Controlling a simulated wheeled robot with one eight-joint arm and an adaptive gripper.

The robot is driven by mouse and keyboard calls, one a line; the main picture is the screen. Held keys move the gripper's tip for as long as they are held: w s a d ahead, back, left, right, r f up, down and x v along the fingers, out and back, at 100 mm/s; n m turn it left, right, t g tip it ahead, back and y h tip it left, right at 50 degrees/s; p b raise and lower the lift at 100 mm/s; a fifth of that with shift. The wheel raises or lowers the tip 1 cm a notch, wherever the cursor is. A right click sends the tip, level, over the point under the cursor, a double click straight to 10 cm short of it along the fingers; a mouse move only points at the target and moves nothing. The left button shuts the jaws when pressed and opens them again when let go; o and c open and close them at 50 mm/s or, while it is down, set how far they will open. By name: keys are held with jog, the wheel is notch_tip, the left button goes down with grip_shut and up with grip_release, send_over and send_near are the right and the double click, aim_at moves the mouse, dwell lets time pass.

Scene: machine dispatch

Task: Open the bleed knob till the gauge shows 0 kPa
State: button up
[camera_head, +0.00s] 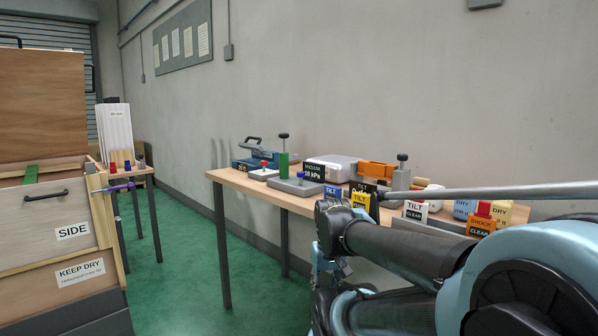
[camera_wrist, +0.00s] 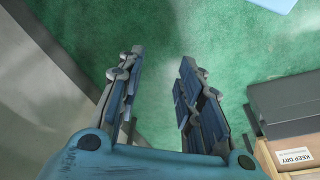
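The gauge is a small black display (camera_head: 314,171) marked VACUUM on the wooden bench in the head view. Its reading ends in "0 kPa"; the leading digit is too small to read surely. I cannot tell which is the bleed knob. My gripper (camera_wrist: 162,60) is open and empty in the wrist view, pointing down over the green floor. It is in front of the bench, away from the gauge and knobs.
The wooden bench (camera_head: 232,181) also holds a blue device (camera_head: 257,155), a green post (camera_head: 284,165), a grey clamp (camera_head: 401,178) and several TILT and SHOCK label blocks. Wooden crates (camera_head: 50,195) stand at left. Green floor (camera_head: 185,245) between is clear.

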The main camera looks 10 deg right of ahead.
jog(key=shift+o, duration=0.6)
jog(key=shift+w, duration=0.15)
jog(key=shift+o, duration=1.2)
jog(key=shift+s+r, duration=0.2)
jog(key=shift+r, duration=0.05)
notch_tip(320, 180, up, 39)
jog(key=m+t+h, duration=0.2)
jog(key=m, duration=0.5)
send_over(301, 178)
jog(key=s+a, duration=0.4)
jog(key=x, duration=1.1)
jog(key=d+x, duration=0.1)
jog(key=x, duration=0.4)
jog(key=shift+s+d+f, duration=0.1)
jog(key=shift+s+f, duration=0.15)
jog(key=shift+n, duration=0.3)
jog(key=c, duration=1)
